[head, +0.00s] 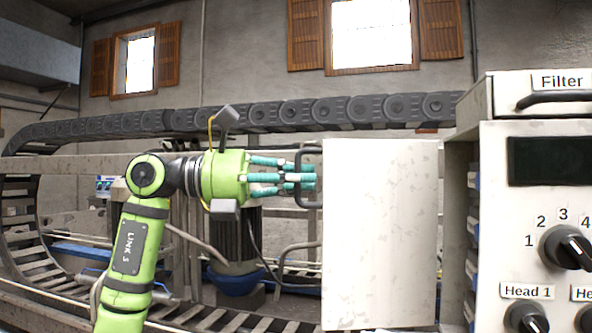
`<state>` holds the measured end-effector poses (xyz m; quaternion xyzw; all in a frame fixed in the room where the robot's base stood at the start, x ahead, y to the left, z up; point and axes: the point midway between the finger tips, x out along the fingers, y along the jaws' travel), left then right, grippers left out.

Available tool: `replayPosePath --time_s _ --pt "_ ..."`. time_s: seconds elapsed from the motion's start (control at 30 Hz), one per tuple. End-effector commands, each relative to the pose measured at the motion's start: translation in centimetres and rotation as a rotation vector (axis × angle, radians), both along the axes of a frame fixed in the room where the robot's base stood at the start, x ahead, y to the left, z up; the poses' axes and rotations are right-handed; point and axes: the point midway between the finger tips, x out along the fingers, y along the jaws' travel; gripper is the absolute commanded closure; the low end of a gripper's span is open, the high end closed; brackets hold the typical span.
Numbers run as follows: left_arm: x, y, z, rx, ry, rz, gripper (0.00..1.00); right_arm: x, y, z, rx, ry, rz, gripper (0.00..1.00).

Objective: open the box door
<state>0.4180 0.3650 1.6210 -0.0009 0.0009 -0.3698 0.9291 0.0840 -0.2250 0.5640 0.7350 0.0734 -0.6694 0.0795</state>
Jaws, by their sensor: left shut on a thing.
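The box (540,210) is a pale grey-white control cabinet at the right, with a dark display and black knobs on its front. Its door (380,240) is a plain, worn white panel standing out to the left of the cabinet, with an opening showing between them. A dark handle (309,148) is on the door's left edge. My left gripper (305,177), with teal fingers on a green arm, is shut on the handle. The fingers hide the middle of the handle. My right gripper is not in view.
A black handle (555,98) sits under the "Filter" label on the cabinet's upper part. A conveyor track (290,113) runs behind the arm and door. A grey motor with a blue base (236,280) stands behind my left arm.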

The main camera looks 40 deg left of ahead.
Motion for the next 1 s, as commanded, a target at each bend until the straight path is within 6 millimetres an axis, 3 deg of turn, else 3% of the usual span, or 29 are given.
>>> replayPosePath --time_s 0.6,0.63,0.7,1.0 --pt "0.7 0.5 0.0 -0.002 -0.001 0.003 1.0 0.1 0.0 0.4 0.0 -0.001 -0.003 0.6" --pt "0.7 0.5 0.0 -0.002 -0.001 0.003 0.8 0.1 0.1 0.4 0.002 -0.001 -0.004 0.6" --pt "0.7 0.5 0.0 -0.002 -0.001 0.003 0.59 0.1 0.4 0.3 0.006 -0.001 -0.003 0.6" --pt "0.6 0.5 0.0 -0.001 -0.001 0.003 0.59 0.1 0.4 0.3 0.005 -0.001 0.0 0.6"
